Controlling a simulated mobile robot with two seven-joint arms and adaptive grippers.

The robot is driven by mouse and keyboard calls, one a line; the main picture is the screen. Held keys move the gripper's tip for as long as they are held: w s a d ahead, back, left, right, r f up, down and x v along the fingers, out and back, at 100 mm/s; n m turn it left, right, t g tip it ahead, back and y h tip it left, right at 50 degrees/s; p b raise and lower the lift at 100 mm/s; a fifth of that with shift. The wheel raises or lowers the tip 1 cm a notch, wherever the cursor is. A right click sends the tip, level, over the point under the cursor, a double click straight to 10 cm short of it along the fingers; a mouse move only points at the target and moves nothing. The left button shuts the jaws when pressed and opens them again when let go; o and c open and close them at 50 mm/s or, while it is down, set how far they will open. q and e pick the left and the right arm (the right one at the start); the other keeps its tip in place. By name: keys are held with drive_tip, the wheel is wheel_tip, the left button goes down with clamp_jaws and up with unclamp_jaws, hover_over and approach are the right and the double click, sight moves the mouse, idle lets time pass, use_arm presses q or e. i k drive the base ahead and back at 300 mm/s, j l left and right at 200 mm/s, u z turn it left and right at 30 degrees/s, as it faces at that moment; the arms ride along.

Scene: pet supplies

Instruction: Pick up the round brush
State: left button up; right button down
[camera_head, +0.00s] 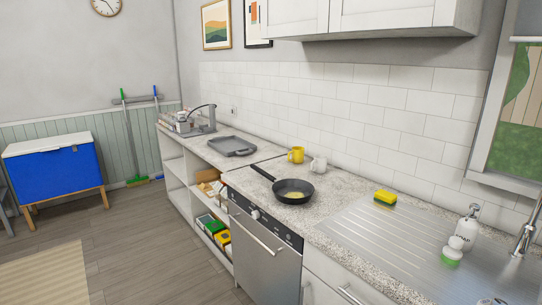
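The round brush (453,250) stands upright on the metal drainboard at the right, in front of a white soap bottle. It has a white knob on top and a green lower part. The soap bottle (468,229) with a pump top stands close behind it, and the two overlap in this view. Neither of my grippers is in view.
A yellow-green sponge (385,198) lies farther back on the drainboard (365,232). A frying pan (292,192), a yellow mug (296,154) and a white mug (318,164) are farther left. A faucet (525,235) rises at the right edge.

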sight(452, 255)
drive_tip(key=z, duration=1.3)
